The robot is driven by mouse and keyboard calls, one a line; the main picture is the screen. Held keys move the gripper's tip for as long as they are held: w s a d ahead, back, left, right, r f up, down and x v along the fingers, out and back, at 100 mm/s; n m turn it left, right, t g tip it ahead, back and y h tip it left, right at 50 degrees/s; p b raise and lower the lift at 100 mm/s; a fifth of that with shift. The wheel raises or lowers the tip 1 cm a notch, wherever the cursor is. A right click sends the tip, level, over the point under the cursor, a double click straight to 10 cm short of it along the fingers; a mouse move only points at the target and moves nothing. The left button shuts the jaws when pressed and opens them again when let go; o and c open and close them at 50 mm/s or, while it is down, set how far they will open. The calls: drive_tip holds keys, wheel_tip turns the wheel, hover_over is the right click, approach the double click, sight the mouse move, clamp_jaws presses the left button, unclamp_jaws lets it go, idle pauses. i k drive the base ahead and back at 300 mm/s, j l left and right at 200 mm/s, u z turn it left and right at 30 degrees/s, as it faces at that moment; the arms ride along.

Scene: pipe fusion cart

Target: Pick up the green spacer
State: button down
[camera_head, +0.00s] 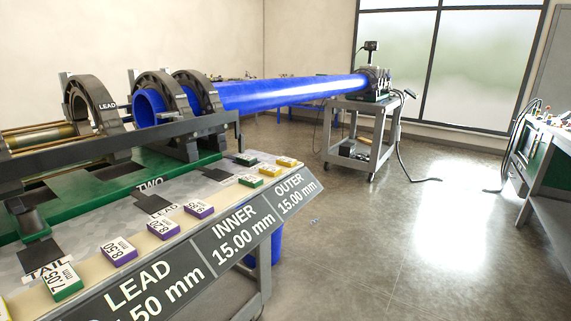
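Several small spacers with white labelled tops lie in a row on the cream ledge along the cart's front. A green-sided spacer (62,283), whose label seems to read 7.05, lies at the near left below the TAIL marking. Another green-sided spacer (250,181) lies further right, beside the yellow spacers. A small green-edged piece (245,160) lies behind it on the grey top; its label is too small to read. My gripper is not in view.
Purple spacers (118,251) and yellow spacers (271,170) share the ledge. Dark pads (153,204) mark the grey top. Clamp rings (92,105) hold a long blue pipe (290,91) above the cart.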

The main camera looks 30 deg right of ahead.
sight(251, 181)
drive_tip(key=i+l+z, duration=0.1)
drive_tip(key=i+l, duration=0.3)
drive_tip(key=i+l+z, duration=0.1)
drive_tip(key=i+l, duration=0.25)
drive_tip(key=i, duration=0.3)
